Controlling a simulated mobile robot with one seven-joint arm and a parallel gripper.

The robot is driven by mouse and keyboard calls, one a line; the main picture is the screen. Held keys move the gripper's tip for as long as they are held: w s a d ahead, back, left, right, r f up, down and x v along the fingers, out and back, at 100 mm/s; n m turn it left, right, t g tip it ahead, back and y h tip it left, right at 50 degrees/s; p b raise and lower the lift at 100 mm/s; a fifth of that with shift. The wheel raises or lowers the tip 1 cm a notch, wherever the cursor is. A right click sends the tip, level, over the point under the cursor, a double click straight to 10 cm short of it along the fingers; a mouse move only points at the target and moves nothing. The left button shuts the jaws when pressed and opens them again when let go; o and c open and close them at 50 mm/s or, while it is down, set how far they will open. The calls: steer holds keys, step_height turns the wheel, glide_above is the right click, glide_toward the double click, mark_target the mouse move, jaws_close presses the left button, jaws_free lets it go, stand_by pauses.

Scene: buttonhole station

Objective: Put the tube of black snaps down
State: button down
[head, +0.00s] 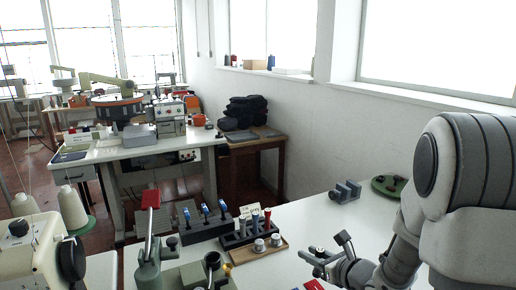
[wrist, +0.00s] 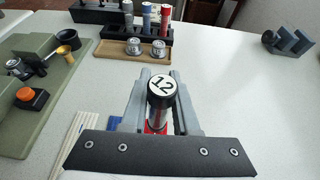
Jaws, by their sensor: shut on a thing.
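My gripper (wrist: 160,82) is shut on a dark tube (wrist: 161,92), taken to be the tube of black snaps, whose cap bears a white disc marked 12. The tube is seen nearly end-on from above, between the two grey fingers; its lower end and any gap to the table are hidden. In the head view my gripper (head: 325,258) is low over the white table at the lower right.
A grey notched block (wrist: 286,44) stands at the right. A green press base (wrist: 35,130) is at the left. The white table between tray and block is clear.

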mark_target(317, 251)
step_height(317, 251, up, 2)
steer(key=n+y+p, duration=0.1)
steer(key=p, duration=0.2)
steer(key=shift+r+g, duration=0.2)
steer(key=shift+g, duration=0.2)
steer(key=s+r+n+g+y+p, duration=0.1)
steer(key=n+y+p, duration=0.1)
steer(key=p, duration=0.2)
steer(key=s+r+n+g+y+p, duration=0.1)
steer(key=s+r+n+g+p, duration=0.1)
steer(key=p, duration=0.2)
steer(key=shift+d+y+p, duration=0.2)
steer(key=shift+y+p, duration=0.2)
steer(key=shift+m+t+h, duration=1.9)
steer(key=shift+m+h, duration=0.3)
steer(key=shift+m, duration=0.2)
